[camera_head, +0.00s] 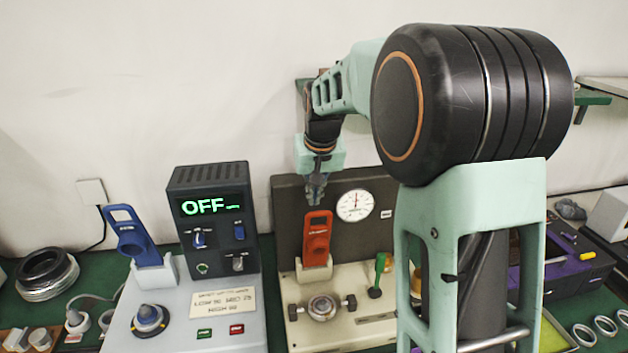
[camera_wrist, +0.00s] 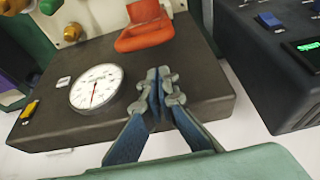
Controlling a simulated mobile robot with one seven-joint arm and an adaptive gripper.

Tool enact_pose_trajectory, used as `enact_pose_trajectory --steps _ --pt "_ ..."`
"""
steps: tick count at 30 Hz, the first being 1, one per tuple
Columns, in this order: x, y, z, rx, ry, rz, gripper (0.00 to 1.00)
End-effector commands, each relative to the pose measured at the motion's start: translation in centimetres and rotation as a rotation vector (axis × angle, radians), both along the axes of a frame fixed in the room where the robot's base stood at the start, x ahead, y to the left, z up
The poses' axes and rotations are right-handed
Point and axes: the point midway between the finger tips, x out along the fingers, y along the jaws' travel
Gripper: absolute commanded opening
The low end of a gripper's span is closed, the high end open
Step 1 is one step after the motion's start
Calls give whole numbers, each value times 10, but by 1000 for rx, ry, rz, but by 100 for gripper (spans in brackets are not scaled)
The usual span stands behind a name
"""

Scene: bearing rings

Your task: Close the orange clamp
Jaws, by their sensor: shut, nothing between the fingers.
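The orange clamp (camera_head: 317,237) stands on a pale base on the beige fixture (camera_head: 372,325), in front of a dark upright panel. Its orange lever is raised and nearly upright. In the wrist view the orange clamp (camera_wrist: 146,30) shows at the top, just beyond the fingertips. My gripper (camera_head: 317,200) is shut and empty, pointing down at the upper end of the lever. The gripper (camera_wrist: 160,78) also shows shut in the wrist view. A gap seems to show between the fingertips and the clamp in that view; exact contact is hard to tell.
A dial gauge (camera_head: 354,205) is on the dark panel, right of the clamp. A green-handled lever (camera_head: 379,275) and a round bearing fixture (camera_head: 322,307) are on the beige base. Left stands a control box reading OFF (camera_head: 212,220) and a blue clamp (camera_head: 132,235) with its lever raised.

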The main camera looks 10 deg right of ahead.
Motion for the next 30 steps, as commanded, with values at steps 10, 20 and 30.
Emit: enact_pose_trajectory --steps 10,20,30 --pt "-26 0 1 0 -1 0 0" --pt "-27 0 0 0 0 0 0" --pt "-30 0 -5 0 -35 0 0"
